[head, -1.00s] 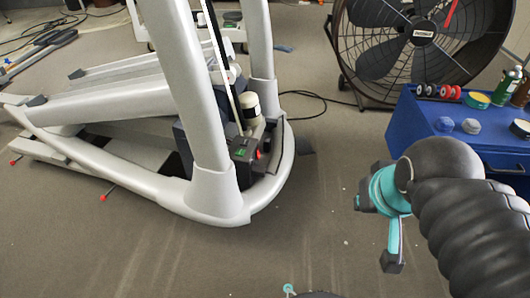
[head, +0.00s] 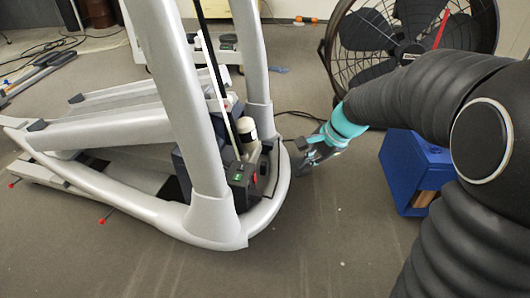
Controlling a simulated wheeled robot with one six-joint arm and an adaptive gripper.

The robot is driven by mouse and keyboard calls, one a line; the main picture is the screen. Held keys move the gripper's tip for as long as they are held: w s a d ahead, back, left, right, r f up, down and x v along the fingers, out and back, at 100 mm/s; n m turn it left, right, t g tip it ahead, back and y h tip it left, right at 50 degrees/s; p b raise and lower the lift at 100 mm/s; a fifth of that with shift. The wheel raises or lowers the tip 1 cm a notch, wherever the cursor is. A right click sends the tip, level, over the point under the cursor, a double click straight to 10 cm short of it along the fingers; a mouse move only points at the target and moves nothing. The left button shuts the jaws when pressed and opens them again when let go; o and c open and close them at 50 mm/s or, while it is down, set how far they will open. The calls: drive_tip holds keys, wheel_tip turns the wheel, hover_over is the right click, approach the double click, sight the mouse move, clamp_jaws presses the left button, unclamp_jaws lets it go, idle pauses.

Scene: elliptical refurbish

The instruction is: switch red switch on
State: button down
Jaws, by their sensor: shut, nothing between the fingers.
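A small red switch (head: 254,166) shows on the right side of a dark control box (head: 239,187), low inside the front of the white elliptical machine (head: 212,212). A green marking (head: 237,177) is on the box's front face. My gripper (head: 297,160) is shut and empty, just to the right of the machine's curved front frame. It points left toward the box, and a gap lies between it and the red switch. The switch is too small to tell its position.
A large black fan (head: 400,45) stands at the back right. A blue cabinet (head: 398,165) is partly hidden behind my arm. The floor in front is clear.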

sight(255, 178)
drive_tip(key=w+a+f+m+y+p, duration=0.2)
drive_tip(key=w+f+m, duration=0.7)
drive_tip(key=w+f, duration=0.4)
drive_tip(key=shift+a+f+g+y, duration=0.2)
drive_tip(key=shift+f+g+y, duration=0.15)
drive_tip(key=shift+f, duration=0.2)
drive_tip(key=shift+w, duration=0.1)
drive_tip(key=b+x, duration=0.1)
drive_tip(key=x, duration=0.9)
drive_tip(key=shift+b, duration=0.3)
drive_tip(key=a, duration=0.3)
drive_tip(key=shift+w+a+f, duration=0.1)
drive_tip(key=shift+w+f, duration=0.05)
drive_tip(key=shift+w, duration=0.2)
drive_tip(key=shift+w+a, duration=0.1)
drive_tip(key=shift+a, duration=0.3)
